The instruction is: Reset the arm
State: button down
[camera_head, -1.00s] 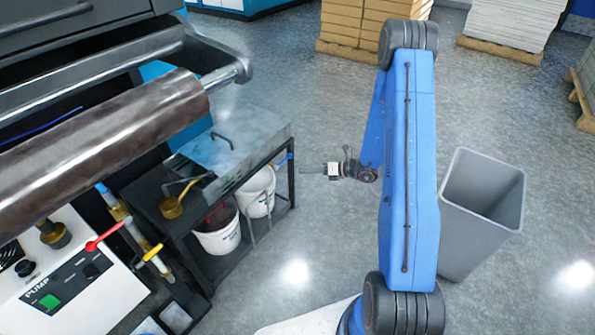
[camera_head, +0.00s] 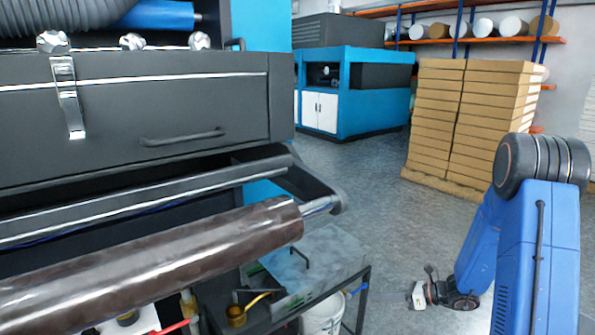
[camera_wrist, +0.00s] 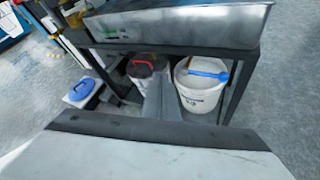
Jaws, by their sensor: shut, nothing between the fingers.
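My blue arm (camera_head: 538,250) stands at the right of the head view, folded downward. My gripper (camera_head: 412,298) hangs low over the floor at its end, pointing left toward the black cart. In the wrist view its narrow grey fingers (camera_wrist: 165,95) are shut together, with nothing between them. They reach toward the cart's lower shelf, where a white bucket with a blue-handled tool (camera_wrist: 203,80) and a bucket with a red handle (camera_wrist: 145,70) stand. The gripper looks apart from the cart.
A machine with a large brown roller (camera_head: 170,260) fills the left. The metal tray (camera_head: 318,262) tops the cart beside it. Stacked boxes (camera_head: 470,120) and a blue machine (camera_head: 350,95) stand behind. The grey floor between them is clear.

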jog(key=s+a+r+n+g+h, duration=0.2)
jog(key=s+a+r+n, duration=0.1)
jog(key=s+r+n, duration=0.5)
jog(key=s+a+r+n+g+h, duration=0.2)
jog(key=s+a+r+n+g, duration=0.15)
jog(key=s+r+n, duration=0.4)
jog(key=s+d+r+n+t+h, duration=0.1)
jog(key=s+d+r+n+h, duration=0.1)
jog(key=s, duration=0.4)
jog(key=s+d+r+n+t+h, duration=0.2)
jog(key=s+d+r+n+h, duration=0.1)
jog(key=s, duration=0.4)
jog(key=s+d+r+n+t+h, duration=0.2)
jog(key=s+r+n+h, duration=0.1)
jog(key=s+n, duration=0.3)
jog(key=shift+s+d+r+n, duration=0.2)
jog(key=shift+s+r+n, duration=0.15)
jog(key=shift+r, duration=0.4)
